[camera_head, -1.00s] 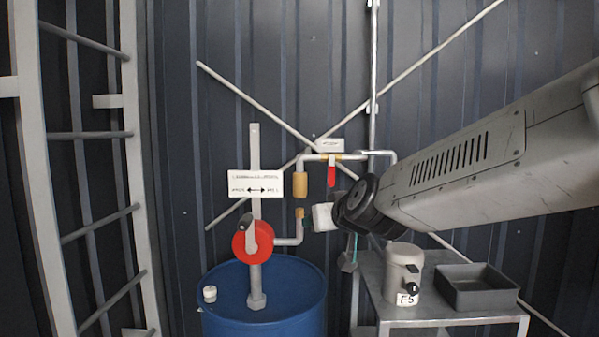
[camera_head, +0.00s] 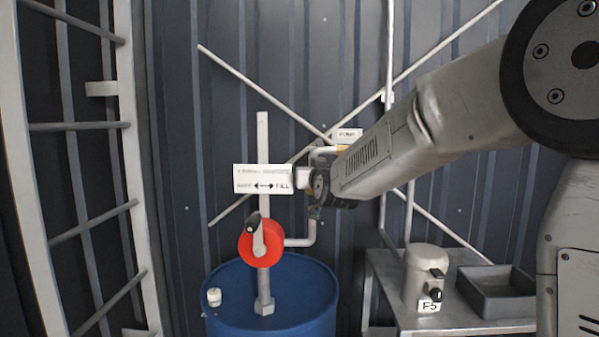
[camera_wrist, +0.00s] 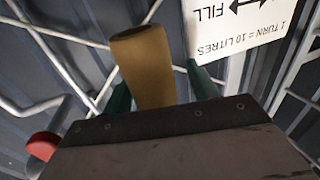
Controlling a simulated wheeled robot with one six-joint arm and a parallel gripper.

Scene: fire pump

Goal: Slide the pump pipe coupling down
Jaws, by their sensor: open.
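The pump pipe coupling, a tan-brown cylinder (camera_wrist: 146,62), stands between the two green fingers of my gripper (camera_wrist: 160,88) in the wrist view. The fingers are open on either side of it; contact cannot be told. In the head view my gripper (camera_head: 312,195) is at the pipe gap, right of the white sign (camera_head: 263,179), and my arm hides the coupling. The lower pump pipe (camera_head: 312,234) rises below the gripper from the red pump (camera_head: 260,243).
The blue drum (camera_head: 270,308) stands under the pump. The white sign is close beside my gripper, also in the wrist view (camera_wrist: 255,40).

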